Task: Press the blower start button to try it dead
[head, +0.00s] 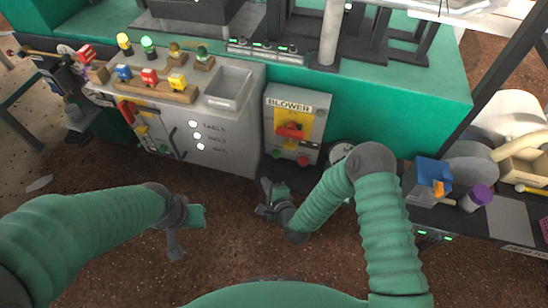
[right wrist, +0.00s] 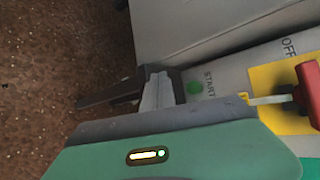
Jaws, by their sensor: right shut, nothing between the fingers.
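The grey blower panel (head: 318,103), labelled BLOWER, is on the front of the green machine. It has a yellow plate with a red switch handle (head: 290,131); the red part (right wrist: 309,85) and an OFF label show in the right wrist view. Below are a green start button (head: 278,153) and a red button (head: 303,160). In the right wrist view the green button (right wrist: 194,87) sits by the word START. My right gripper (head: 265,187) is shut and empty, below the panel, its fingers (right wrist: 152,85) just left of the button; contact cannot be told. My left gripper (head: 178,240) hangs left of it, jaws unclear.
A grey cabinet (head: 235,137) with a switch and lamps stands left of the panel. Coloured padlocks and tags sit on a wooden rack (head: 150,88) on top. A side bench at right holds a blue box (head: 430,174) and a purple-lidded cup (head: 477,196). Brown floor lies below.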

